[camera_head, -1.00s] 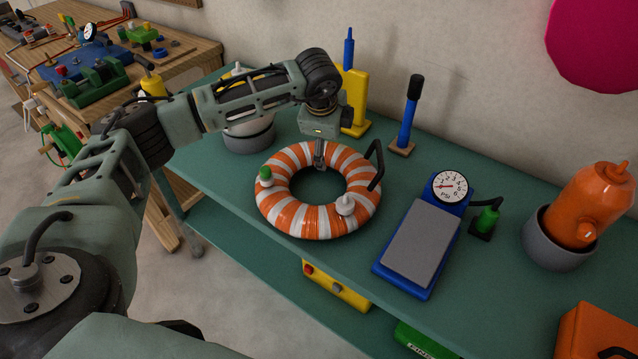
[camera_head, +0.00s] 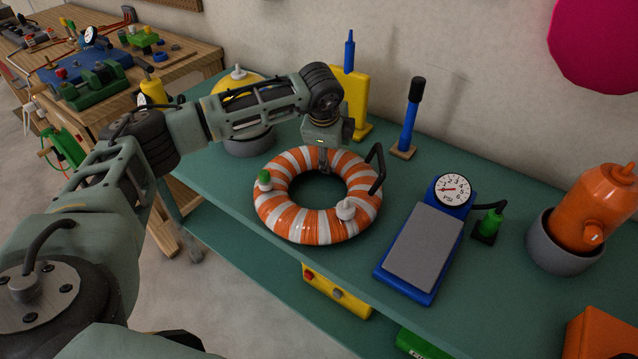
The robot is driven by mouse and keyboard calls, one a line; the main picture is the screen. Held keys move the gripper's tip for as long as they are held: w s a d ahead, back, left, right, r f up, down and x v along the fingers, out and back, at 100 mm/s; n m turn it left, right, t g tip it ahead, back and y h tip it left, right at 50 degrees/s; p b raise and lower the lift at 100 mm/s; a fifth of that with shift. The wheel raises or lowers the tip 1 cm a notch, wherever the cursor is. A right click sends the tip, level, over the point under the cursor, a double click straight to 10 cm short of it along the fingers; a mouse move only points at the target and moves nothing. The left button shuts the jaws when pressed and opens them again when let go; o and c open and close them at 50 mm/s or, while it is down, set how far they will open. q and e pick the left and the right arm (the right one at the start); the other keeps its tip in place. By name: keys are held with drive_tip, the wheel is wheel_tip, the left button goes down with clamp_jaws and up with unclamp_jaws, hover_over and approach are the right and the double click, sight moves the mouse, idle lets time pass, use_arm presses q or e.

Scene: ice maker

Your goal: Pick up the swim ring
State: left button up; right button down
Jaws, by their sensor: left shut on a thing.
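The swim ring (camera_head: 283,220) is orange and white striped, with a green-capped valve, a white valve and a black handle on it. It lies about level at the green table, and I cannot tell whether it is clear of the top. My left gripper (camera_head: 324,168) points down at the ring's far rim and is shut on it. Its fingertips are partly hidden against the ring. My right gripper is out of view.
A blue scale (camera_head: 424,248) with a dial stands right of the ring on the green table (camera_head: 470,310). A blue pump (camera_head: 408,130) and a yellow stand (camera_head: 356,100) are behind. An orange hydrant in a grey pot (camera_head: 555,250) is at far right.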

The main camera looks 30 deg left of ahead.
use_arm(q)
drive_tip(key=shift+f, duration=0.1)
drive_tip(key=c, duration=0.5)
